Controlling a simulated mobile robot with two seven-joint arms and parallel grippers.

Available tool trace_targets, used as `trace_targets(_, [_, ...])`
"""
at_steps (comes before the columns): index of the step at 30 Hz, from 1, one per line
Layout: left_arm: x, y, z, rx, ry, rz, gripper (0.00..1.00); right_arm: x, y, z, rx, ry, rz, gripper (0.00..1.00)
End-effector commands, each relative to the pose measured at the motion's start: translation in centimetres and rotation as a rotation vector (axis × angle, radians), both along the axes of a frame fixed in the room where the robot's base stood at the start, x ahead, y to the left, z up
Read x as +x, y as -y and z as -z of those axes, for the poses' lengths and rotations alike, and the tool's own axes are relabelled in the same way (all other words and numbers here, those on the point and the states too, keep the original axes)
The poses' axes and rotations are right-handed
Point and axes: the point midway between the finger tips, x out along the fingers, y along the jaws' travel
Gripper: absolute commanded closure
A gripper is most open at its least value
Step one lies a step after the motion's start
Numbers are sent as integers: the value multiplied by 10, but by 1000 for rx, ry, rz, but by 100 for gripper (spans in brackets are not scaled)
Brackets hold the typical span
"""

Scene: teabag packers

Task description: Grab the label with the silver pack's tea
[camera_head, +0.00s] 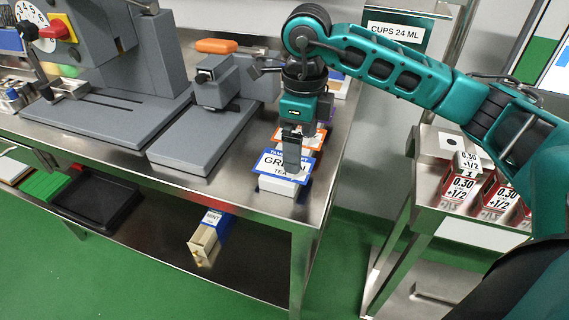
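I cannot make out a silver pack for certain. My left gripper is not in clear view.
Grey machines (120,85) fill the table's left and middle. A box with a blue label (208,238) and a black tray (95,200) are on the lower shelf. Red-and-white weight-marked boxes (460,188) stand on a side table at right. The steel table's front edge is clear.

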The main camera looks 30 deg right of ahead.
Motion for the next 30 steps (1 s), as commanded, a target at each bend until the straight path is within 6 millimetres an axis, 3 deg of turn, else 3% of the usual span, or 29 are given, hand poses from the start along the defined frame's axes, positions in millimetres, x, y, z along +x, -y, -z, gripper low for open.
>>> trace_targets(4, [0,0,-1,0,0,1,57,-2,2,25,-2,-5,1,0])
trace_targets(9, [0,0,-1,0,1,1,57,-1,1,42,0,-1,1,0])
trace_targets(25, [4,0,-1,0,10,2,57,-1,1,45,1,-1,0,0])
trace_targets(30, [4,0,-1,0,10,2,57,-1,1,44,1,-1,0,14])
